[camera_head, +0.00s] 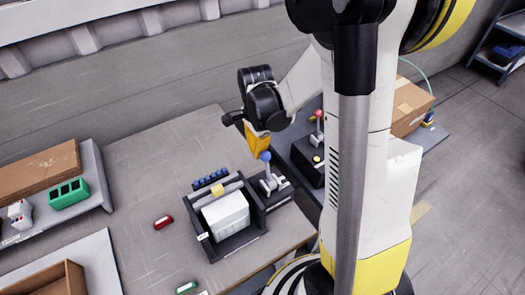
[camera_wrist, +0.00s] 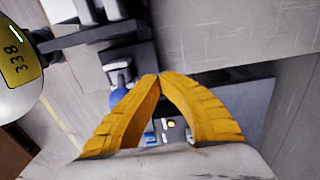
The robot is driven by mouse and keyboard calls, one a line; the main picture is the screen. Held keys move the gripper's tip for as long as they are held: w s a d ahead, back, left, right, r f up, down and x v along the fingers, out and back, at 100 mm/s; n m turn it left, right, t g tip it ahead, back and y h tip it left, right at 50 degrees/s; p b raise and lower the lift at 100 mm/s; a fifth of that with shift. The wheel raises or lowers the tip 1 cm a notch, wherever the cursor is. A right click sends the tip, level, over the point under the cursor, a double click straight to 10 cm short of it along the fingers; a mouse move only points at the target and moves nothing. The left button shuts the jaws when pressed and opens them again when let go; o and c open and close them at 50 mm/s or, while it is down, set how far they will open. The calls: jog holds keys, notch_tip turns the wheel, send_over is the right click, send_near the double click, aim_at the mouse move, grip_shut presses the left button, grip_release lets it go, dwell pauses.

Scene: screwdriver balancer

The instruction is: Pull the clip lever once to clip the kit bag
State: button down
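A white kit bag (camera_head: 226,214) sits in a dark open-topped holder (camera_head: 238,243) on the bench. Beside the holder's upper right is a lever with a blue knob (camera_head: 265,156) on a grey base. A second lever with a red knob (camera_head: 319,113) stands farther right on a dark box. No label shows which is the clip lever. My gripper (camera_head: 258,150) is just above the blue knob; contact cannot be made out. In the wrist view, its yellow fingers (camera_wrist: 157,76) meet at the tips with nothing visible between them. A blue knob (camera_wrist: 118,96) shows partly behind the left finger.
A red item (camera_head: 163,222) and a green item (camera_head: 186,287) lie left of the holder. A row of blue pieces (camera_head: 210,178) is behind it. A green bin (camera_head: 69,194) stands on the left shelf. A cardboard box (camera_head: 408,105) is at right. The bench's upper left is clear.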

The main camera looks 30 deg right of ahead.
jog(key=shift+s, duration=4.3)
jog(key=w+b, duration=0.1)
jog(key=w, duration=0.9)
notch_tip(320, 180, up, 7)
jog(key=p, duration=0.4)
jog(key=shift+p, duration=0.35)
